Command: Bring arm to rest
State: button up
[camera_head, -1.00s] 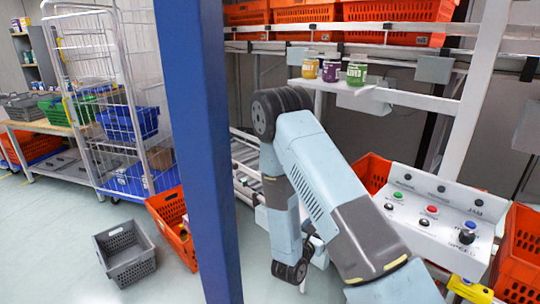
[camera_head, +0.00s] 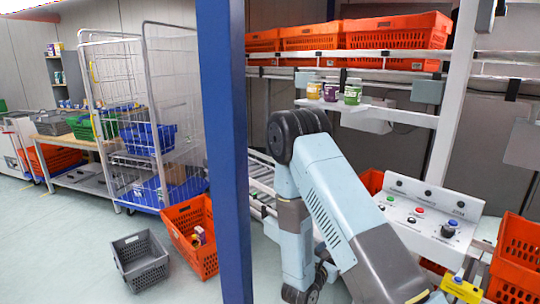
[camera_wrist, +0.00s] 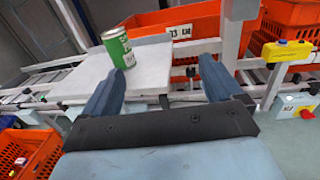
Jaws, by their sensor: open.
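My arm (camera_head: 340,195) is pale blue and dark grey. It rises from the lower right to a bent dark joint and drops again behind the blue post's right side. My gripper (camera_wrist: 163,68) shows in the wrist view with its two fingers wide apart and nothing between them. A green can (camera_wrist: 118,47) stands upright on a white shelf (camera_wrist: 75,84) beyond the left finger. In the head view my gripper cannot be made out.
A blue post (camera_head: 222,150) stands close in front. Three jars (camera_head: 331,92) stand on a ledge below orange totes (camera_head: 398,28). A control panel (camera_head: 425,212) is at right. A grey crate (camera_head: 140,258) and an orange tote (camera_head: 192,222) are on the floor, with free floor around them.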

jog(key=s+d+r+m+g+h, duration=0.1)
jog(key=s+d+r+m+g, duration=0.6)
jog(key=r, duration=0.3)
jog(key=s+d+r+m+g+h, duration=0.1)
jog(key=s+d+r+m+g, duration=0.3)
jog(key=s+r+m+g, duration=0.45)
jog(key=s+a+r+m+t+y, duration=0.3)
jog(key=s+a+r+m+y, duration=0.1)
jog(key=s+r+m+y, duration=0.2)
jog(key=s+a+r+m+t+y, duration=0.4)
jog(key=s+a+r+m+y, duration=0.1)
jog(key=r, duration=0.5)
jog(key=shift+s+a+r+m+y, duration=0.15)
jog(key=shift+s+r+m+y, duration=0.3)
jog(key=shift+s+y, duration=0.7)
jog(key=shift+w+y, duration=0.25)
